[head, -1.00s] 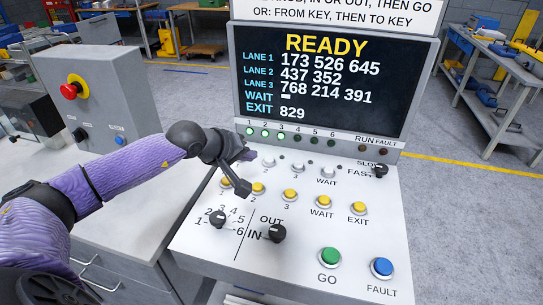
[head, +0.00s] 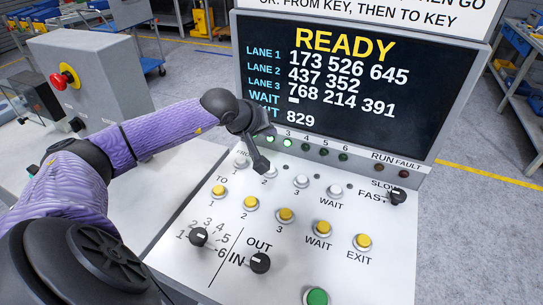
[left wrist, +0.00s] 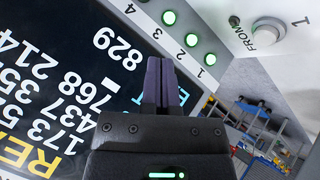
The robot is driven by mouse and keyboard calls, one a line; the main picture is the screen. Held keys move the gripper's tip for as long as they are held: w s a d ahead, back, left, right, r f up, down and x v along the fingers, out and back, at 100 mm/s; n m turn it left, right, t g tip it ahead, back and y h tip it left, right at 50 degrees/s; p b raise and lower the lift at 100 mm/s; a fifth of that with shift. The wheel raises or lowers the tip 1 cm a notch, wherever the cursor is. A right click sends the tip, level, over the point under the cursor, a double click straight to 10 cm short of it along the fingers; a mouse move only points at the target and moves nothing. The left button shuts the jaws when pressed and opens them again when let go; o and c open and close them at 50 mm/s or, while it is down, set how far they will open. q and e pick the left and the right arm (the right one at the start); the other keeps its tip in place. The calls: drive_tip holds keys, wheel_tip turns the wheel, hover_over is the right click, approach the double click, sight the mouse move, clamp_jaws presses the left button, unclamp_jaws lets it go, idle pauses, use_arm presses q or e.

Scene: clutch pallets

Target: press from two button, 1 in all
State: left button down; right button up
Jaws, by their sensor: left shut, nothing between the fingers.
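The white FROM 2 button (head: 270,171) is in the upper button row of the sloped panel in the head view. My left gripper (head: 262,166) is shut and empty; its tip appears right beside this button and covers part of its left side. I cannot tell whether they touch. The white FROM 1 button (head: 240,162) is just left of the tip; it also shows in the left wrist view (left wrist: 269,33). There the shut fingers (left wrist: 161,82) show in front of the screen, and FROM 2 is not visible. My right gripper is not in view.
The screen (head: 345,90) reads READY, with lane numbers. White FROM 3 (head: 301,181) and WAIT (head: 333,191) buttons are to the right. Yellow TO buttons (head: 251,202), two black knobs (head: 260,262) and a green button (head: 316,297) lie nearer. A red emergency button (head: 64,77) is left.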

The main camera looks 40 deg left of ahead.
use_arm(q)
wheel_tip(320, 180, down, 8)
drive_tip(key=b, duration=0.4)
drive_tip(key=shift+b, duration=0.35)
drive_tip(key=shift+f+b, duration=0.35)
drive_tip(key=shift+b, duration=0.05)
idle(1.2)
drive_tip(key=shift+f+b, duration=0.4)
drive_tip(key=shift+b, duration=0.2)
drive_tip(key=shift+f+b, duration=0.5)
drive_tip(key=shift+b, duration=0.05)
idle(0.4)
drive_tip(key=shift+r, duration=0.1)
drive_tip(key=shift+r+p, duration=0.45)
drive_tip(key=shift+r, duration=0.35)
drive_tip(key=shift+r, duration=0.15)
drive_tip(key=shift+r+p, duration=1.4)
drive_tip(key=shift+r, duration=1)
